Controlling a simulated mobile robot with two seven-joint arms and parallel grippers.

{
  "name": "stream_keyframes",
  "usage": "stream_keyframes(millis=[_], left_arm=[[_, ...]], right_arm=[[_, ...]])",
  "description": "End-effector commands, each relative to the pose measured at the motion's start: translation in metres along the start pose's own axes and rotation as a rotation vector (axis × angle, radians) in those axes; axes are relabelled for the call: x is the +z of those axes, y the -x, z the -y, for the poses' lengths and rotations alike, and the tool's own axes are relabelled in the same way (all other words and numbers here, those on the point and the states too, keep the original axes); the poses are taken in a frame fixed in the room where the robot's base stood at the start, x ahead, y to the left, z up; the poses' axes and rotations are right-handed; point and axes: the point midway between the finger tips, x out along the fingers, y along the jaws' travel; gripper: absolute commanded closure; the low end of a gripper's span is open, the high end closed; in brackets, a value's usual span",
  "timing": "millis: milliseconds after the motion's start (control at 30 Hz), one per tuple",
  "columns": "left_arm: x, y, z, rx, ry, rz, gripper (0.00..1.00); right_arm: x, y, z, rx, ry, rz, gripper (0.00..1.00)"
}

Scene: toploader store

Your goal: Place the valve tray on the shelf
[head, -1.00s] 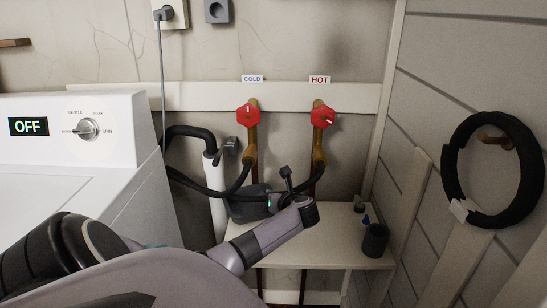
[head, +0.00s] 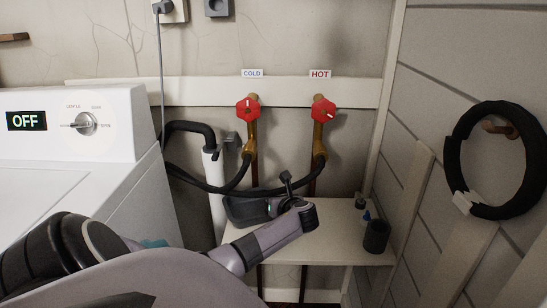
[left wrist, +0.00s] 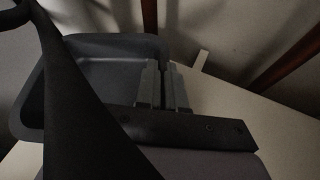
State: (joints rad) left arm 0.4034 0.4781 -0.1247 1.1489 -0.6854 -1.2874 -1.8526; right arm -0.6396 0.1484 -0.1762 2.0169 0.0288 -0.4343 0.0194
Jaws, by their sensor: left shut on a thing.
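The dark grey valve tray (head: 246,211) is at the left rear of the pale shelf (head: 340,240), below the valves. I cannot tell whether it rests on the shelf or is just above it. My left gripper (head: 272,207) is shut on the tray's right edge. In the left wrist view the fingers (left wrist: 163,86) pinch the rim of the tray (left wrist: 100,50), over the pale shelf surface (left wrist: 265,125). The inside of the tray is partly hidden by a dark bar in front. My right gripper is not in view.
A dark cup (head: 376,236) and small bottles (head: 362,203) stand on the shelf's right end. The washing machine (head: 80,130) is at the left. Red COLD (head: 248,108) and HOT (head: 323,109) valves and a black hose (head: 210,189) are above. A coiled hose (head: 496,160) hangs right.

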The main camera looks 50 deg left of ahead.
Motion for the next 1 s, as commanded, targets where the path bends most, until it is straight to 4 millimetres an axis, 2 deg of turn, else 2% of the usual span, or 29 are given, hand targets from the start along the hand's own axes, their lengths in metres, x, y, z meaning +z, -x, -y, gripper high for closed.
stream_keyframes(millis=[667,700,767,800,967,1000], left_arm=[[-0.0049,-0.0021,0.0013,-0.001,0.0,0.001,1.0],[-0.0047,-0.002,0.0014,-0.001,0.0,0.001,0.85],[-0.0046,-0.0019,0.0014,-0.001,0.0,0.001,0.66],[-0.0046,-0.0019,0.0014,-0.001,0.0,0.001,0.62],[-0.0048,-0.0019,0.0013,-0.001,0.0,0.0,0.62],[-0.0053,-0.002,0.0012,-0.001,0.0,-0.001,0.59]], right_arm=[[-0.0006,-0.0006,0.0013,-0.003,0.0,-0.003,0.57],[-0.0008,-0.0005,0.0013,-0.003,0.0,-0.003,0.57],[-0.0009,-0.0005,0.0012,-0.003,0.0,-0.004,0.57],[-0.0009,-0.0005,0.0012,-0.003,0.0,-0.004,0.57],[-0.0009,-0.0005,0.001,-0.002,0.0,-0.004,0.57],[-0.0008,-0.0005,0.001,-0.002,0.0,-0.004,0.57]])
